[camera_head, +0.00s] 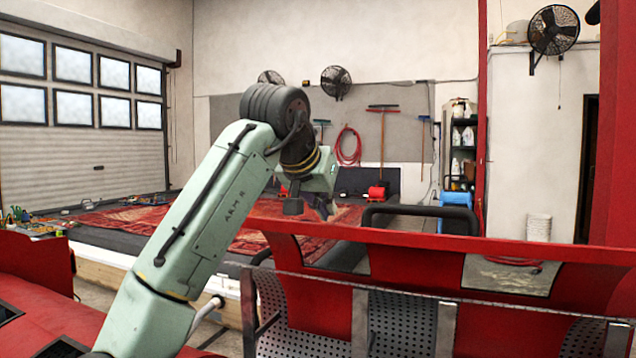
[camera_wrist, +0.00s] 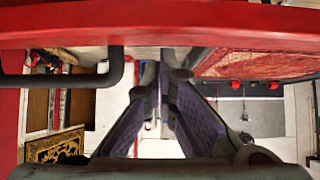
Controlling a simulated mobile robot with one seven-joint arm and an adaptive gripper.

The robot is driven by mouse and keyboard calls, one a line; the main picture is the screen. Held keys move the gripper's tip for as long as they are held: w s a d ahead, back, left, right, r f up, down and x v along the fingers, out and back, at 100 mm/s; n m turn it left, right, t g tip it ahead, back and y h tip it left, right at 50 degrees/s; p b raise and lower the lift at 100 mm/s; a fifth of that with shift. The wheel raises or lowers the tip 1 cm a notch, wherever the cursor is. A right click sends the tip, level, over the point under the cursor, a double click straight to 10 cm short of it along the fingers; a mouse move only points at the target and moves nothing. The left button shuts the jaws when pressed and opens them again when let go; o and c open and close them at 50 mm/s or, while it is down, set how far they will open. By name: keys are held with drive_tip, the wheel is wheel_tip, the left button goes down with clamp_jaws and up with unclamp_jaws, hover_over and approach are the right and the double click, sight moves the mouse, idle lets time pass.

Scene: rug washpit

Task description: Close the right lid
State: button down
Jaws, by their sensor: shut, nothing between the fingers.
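A long red panel (camera_head: 420,240) with a black tubular handle (camera_head: 420,216) on its far side stands raised across the front right; it seems to be the right lid. Perforated metal sheets (camera_head: 400,318) show on its near face. My gripper (camera_head: 325,207) is above and just beyond the left part of the panel's top edge. In the wrist view its shut, empty fingers (camera_wrist: 158,92) point ahead, with the red panel (camera_wrist: 170,22) across the top and the handle (camera_wrist: 112,72) at the left, apart from the fingers.
A red surface with dark openings (camera_head: 30,315) is at the lower left. A patterned red rug (camera_head: 120,222) lies on a dark platform behind. A red post (camera_head: 482,120) and white bucket (camera_head: 539,228) stand at the right. The air above the panel is clear.

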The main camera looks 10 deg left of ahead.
drive_tip(key=s, duration=0.3)
drive_tip(key=shift+a, duration=0.4)
drive_tip(key=shift+s+f, duration=0.25)
drive_tip(key=shift+s, duration=0.25)
drive_tip(key=shift+f, duration=0.15)
